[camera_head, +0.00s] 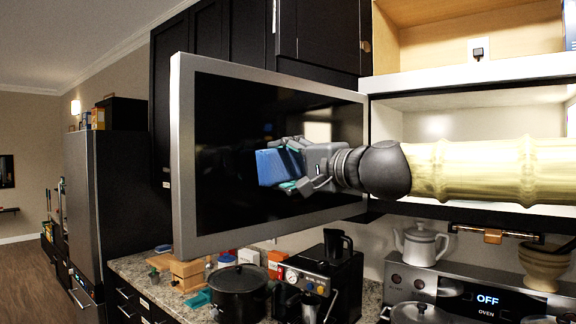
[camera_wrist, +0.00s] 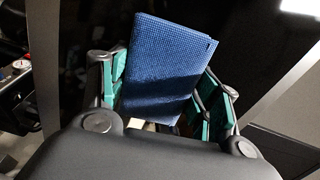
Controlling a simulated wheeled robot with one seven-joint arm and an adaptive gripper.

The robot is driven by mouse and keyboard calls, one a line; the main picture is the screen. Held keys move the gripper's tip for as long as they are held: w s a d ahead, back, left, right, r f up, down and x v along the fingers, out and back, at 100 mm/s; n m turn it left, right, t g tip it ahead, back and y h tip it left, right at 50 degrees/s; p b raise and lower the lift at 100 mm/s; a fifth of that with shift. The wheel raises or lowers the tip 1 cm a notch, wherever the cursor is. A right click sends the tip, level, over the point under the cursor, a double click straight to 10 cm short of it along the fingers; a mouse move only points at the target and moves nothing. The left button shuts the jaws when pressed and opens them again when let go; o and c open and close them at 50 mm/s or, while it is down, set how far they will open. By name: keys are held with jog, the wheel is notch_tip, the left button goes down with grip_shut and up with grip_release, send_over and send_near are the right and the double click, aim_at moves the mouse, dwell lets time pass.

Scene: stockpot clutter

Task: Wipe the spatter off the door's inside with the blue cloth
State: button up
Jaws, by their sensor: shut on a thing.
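The microwave door (camera_head: 225,160) stands wide open in the head view, with its glossy black inside face and silver frame toward me. I cannot tell whether the cloth touches the door. I cannot make out any spatter on the panel; my gripper and the cloth hide part of it.
Below the door, a black stockpot (camera_head: 239,290), a coffee machine (camera_head: 318,283) and wooden blocks (camera_head: 188,272) crowd the counter. A white teapot (camera_head: 421,244) and a mortar (camera_head: 543,266) stand above the oven panel (camera_head: 480,298). The open microwave cavity (camera_head: 440,124) is behind my arm.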

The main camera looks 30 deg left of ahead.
jog(key=shift+x, duration=0.9)
jog(key=shift+w, duration=0.1)
dwell(0.3)
jog(key=w+d, duration=0.2)
jog(key=w, duration=0.8)
jog(key=shift+d+p, duration=0.3)
jog(key=shift+p, duration=0.1)
dwell(0.7)
jog(key=shift+s+a, duration=0.1)
jog(key=shift+s, duration=0.1)
jog(key=shift+s+a+b, duration=0.4)
jog(key=shift+s+b, duration=0.2)
jog(key=shift+s, duration=1.05)
jog(key=shift+s+a+b, duration=0.4)
jog(key=shift+s+b, duration=0.2)
jog(key=shift+s, duration=1.05)
jog(key=shift+s+a+b, duration=0.45)
jog(key=shift+s+b, duration=0.15)
jog(key=shift+s, duration=1)
jog(key=shift+b+v, duration=0.7)
jog(key=shift+v, duration=2.3)
